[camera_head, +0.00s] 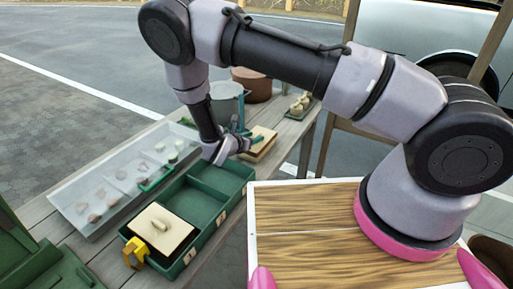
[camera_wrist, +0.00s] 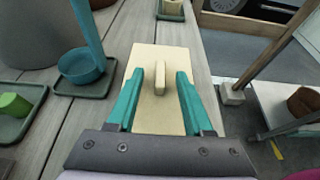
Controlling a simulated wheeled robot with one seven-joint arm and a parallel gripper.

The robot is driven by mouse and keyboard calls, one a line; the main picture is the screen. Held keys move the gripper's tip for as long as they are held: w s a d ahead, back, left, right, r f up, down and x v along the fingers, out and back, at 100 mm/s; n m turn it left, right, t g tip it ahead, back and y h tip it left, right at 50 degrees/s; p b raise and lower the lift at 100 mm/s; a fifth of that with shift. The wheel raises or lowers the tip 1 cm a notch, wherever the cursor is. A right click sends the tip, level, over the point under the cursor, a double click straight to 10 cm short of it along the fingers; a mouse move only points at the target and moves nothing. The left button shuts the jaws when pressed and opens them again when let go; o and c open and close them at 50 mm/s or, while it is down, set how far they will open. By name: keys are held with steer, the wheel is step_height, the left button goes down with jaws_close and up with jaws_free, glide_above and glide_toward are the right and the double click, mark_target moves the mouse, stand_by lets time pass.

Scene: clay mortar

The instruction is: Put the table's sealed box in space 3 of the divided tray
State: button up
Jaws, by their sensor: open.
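The table's box (camera_head: 264,139) has a pale cream lid with an upright handle, and stands beyond the far end of the divided tray. In the wrist view the lid (camera_wrist: 158,115) fills the middle. My gripper (camera_wrist: 160,74) is open over it, with one teal finger on each side of the handle, apart from it. The green divided tray (camera_head: 207,238) has three spaces in a row. The near space holds another cream-lidded piece (camera_head: 158,229) with a yellow clasp (camera_head: 135,252). The middle space (camera_head: 188,207) and far space (camera_head: 222,178) look empty. The tray's number labels are too small to read surely.
A pale shallow tray (camera_head: 98,190) with several small pieces lies left of the green tray. A grey pot (camera_head: 226,103) and brown pot (camera_head: 252,84) stand behind.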

steer(key=shift+c, duration=0.3)
jaws_close()
stand_by(1.1)
